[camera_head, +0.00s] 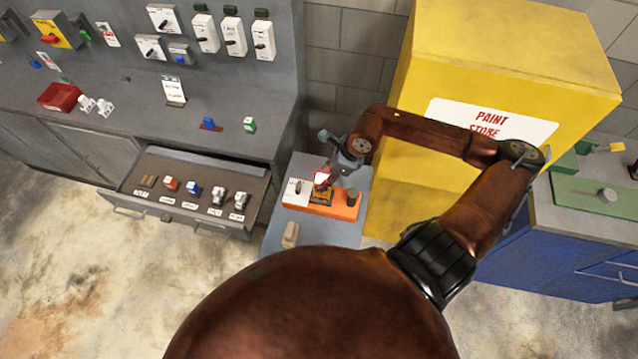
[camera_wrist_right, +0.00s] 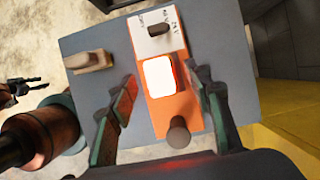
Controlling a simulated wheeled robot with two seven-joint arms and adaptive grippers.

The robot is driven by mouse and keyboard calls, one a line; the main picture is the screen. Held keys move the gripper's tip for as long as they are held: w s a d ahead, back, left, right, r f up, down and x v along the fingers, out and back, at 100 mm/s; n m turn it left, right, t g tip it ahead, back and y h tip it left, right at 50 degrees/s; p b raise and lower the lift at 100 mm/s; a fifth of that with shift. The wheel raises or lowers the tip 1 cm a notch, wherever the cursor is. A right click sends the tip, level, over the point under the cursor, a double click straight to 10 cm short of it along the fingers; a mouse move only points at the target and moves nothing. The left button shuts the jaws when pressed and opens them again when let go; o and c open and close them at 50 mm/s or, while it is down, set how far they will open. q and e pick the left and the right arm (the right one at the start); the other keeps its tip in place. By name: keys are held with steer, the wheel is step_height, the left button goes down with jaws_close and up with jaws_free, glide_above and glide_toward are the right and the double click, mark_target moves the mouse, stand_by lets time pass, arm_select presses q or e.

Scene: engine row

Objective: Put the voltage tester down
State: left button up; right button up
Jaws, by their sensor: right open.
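The small device with a bright white face, which looks like the voltage tester (camera_head: 322,190), is on the orange board (camera_head: 345,208) on a grey stand. In the right wrist view the white face (camera_wrist_right: 159,77) is between my right gripper's fingers (camera_wrist_right: 162,95), near the middle of the board (camera_wrist_right: 158,104). The right gripper (camera_head: 328,180) is open, with a finger on each side and visible gaps. In the head view it partly covers the tester's top. A dark pronged shape (camera_wrist_right: 20,90) at the wrist view's left edge may be my left gripper; its state is unclear.
The board also carries a white switch plate (camera_head: 297,191) and a dark round knob (camera_head: 353,197). A beige block (camera_head: 290,235) sits on the stand's near part. A yellow paint cabinet (camera_head: 420,90) stands close on the right. An open drawer (camera_head: 190,195) is on the left.

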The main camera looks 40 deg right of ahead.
steer(key=shift+v, duration=2.1)
